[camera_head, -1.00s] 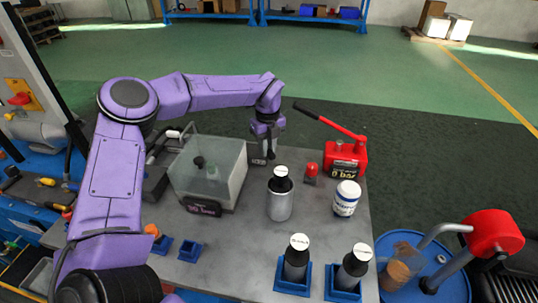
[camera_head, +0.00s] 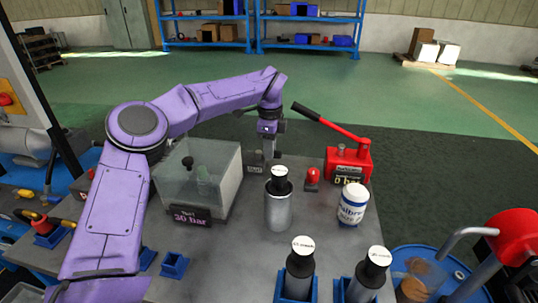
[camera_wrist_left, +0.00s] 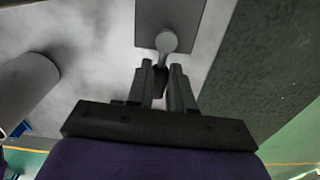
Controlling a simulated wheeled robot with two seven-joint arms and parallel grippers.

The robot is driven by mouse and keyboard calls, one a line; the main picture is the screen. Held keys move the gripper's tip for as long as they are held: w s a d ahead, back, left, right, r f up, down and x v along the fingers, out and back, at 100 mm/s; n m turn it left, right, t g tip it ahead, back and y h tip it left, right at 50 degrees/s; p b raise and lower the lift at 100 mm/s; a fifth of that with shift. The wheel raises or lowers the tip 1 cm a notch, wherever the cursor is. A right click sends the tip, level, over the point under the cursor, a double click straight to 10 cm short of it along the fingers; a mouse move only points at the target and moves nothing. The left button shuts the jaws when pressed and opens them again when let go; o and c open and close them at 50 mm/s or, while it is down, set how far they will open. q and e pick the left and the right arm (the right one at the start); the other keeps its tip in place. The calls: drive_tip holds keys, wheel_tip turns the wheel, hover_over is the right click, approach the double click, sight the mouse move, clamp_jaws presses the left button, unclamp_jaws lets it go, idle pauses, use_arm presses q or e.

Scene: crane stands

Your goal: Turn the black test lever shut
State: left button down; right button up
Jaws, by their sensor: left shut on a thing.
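My left gripper (camera_head: 267,152) reaches down at the back edge of the grey bench, beside the clear test tank. In the left wrist view its two fingers (camera_wrist_left: 161,68) are closed around the dark lever (camera_wrist_left: 160,82), just below a grey round pivot (camera_wrist_left: 166,42) on a grey block. In the head view the lever is mostly hidden behind the gripper, so its exact angle cannot be told. The clear test tank (camera_head: 230,180) has a sign (camera_head: 188,217) that seems to read "30 bar". My right gripper is not in view.
A grey cylinder with a black cap (camera_head: 278,205) stands in front of the gripper. A red hand pump (camera_head: 347,165), a small red-topped part (camera_head: 312,178) and a white jar (camera_head: 352,205) are to the right. Two capped cylinders stand in blue holders in front.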

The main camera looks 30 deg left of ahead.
use_arm(q)
drive_tip(key=shift+w+a+r+n, duration=0.1)
drive_tip(key=shift+w+r+n, duration=0.05)
drive_tip(key=shift+n, duration=0.25)
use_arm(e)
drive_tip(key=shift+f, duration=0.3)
use_arm(q)
drive_tip(key=c, duration=1)
unclamp_jaws()
